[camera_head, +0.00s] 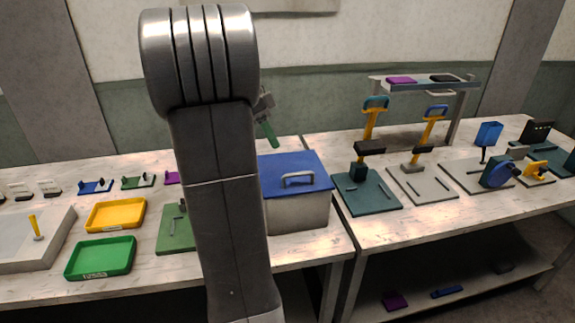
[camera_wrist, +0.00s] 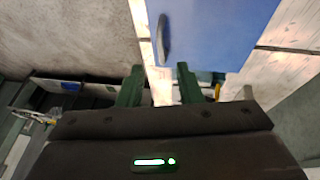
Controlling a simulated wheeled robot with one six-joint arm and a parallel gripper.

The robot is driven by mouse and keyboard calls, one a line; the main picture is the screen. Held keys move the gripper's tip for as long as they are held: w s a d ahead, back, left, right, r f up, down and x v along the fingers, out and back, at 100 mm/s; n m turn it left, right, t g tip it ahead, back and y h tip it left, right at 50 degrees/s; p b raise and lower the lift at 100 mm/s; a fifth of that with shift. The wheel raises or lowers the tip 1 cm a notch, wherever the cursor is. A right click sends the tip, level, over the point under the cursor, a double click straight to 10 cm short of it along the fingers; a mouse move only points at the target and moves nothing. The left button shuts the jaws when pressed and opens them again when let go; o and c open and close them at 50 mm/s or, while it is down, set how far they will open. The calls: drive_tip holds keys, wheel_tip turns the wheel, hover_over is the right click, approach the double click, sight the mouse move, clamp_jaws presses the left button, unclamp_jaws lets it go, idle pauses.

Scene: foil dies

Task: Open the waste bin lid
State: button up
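The waste bin (camera_head: 297,214) is a light grey box on the table, right of my arm in the head view. Its blue lid (camera_head: 284,165) lies flat and shut on top, with a grey handle (camera_head: 297,178) near the front edge. The lid (camera_wrist: 222,38) and handle (camera_wrist: 163,42) also show in the wrist view, at the top. My gripper (camera_head: 267,131) is partly hidden behind my arm, above the back left of the lid. In the wrist view its green fingers (camera_wrist: 158,86) are apart with nothing between them, and the handle lies beyond them, not touched.
A green tray (camera_head: 101,258) and a yellow tray (camera_head: 116,215) lie left of my arm. A green plate (camera_head: 176,229) lies partly behind it. A dark teal fixture (camera_head: 367,196) stands right of the bin on the neighbouring table. Space above the lid looks clear.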

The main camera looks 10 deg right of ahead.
drive_tip(key=x, duration=0.9)
drive_tip(key=shift+d+f+p, duration=0.15)
drive_tip(key=shift+f+p, duration=0.15)
drive_tip(key=shift+p, duration=0.1)
drive_tip(key=shift+c, duration=0.3)
clamp_jaws()
